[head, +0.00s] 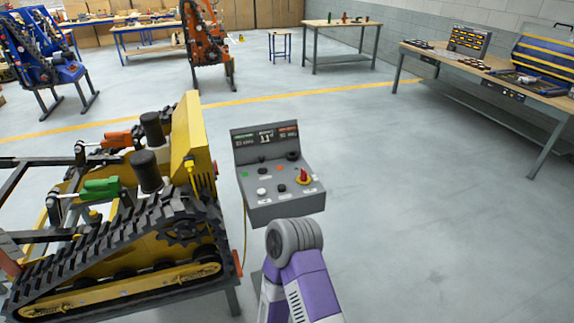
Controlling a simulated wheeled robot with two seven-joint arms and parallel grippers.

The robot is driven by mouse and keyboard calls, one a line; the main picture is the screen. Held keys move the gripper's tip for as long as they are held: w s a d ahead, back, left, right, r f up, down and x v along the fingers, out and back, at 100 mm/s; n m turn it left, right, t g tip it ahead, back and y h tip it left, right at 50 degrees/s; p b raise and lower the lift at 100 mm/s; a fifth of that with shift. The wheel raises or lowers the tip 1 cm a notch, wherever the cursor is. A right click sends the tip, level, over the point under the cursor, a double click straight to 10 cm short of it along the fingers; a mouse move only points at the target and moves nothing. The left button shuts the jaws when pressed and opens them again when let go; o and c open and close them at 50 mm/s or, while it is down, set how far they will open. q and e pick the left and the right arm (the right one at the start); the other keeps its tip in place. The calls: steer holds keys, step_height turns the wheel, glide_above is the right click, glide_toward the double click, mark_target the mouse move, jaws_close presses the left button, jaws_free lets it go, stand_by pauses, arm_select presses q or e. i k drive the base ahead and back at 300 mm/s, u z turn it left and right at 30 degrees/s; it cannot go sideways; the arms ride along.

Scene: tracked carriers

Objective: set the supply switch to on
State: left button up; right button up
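A grey control box (290,212) stands on a post in the middle of the view, with a sloped panel and a raised display (265,138). A red rotary handle on a yellow base (303,177) sits at the panel's right. A white knob (262,192), black knobs (281,188) and small green and orange parts are also on the panel. The labels are too small to read, so I cannot tell which control is the supply switch or its setting. A purple and grey arm link of mine rises in front of the box. Neither gripper's fingers show.
A yellow tracked carrier (120,275) stands close on the left of the box, and a yellow cable runs down between them. A workbench (480,70) with cases is at the right. Another bench (342,27) stands at the back. The floor right of the box is clear.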

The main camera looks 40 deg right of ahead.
mark_target(304, 178)
steer(key=z, duration=0.5)
steer(key=i, duration=0.75)
steer(key=z, duration=0.7)
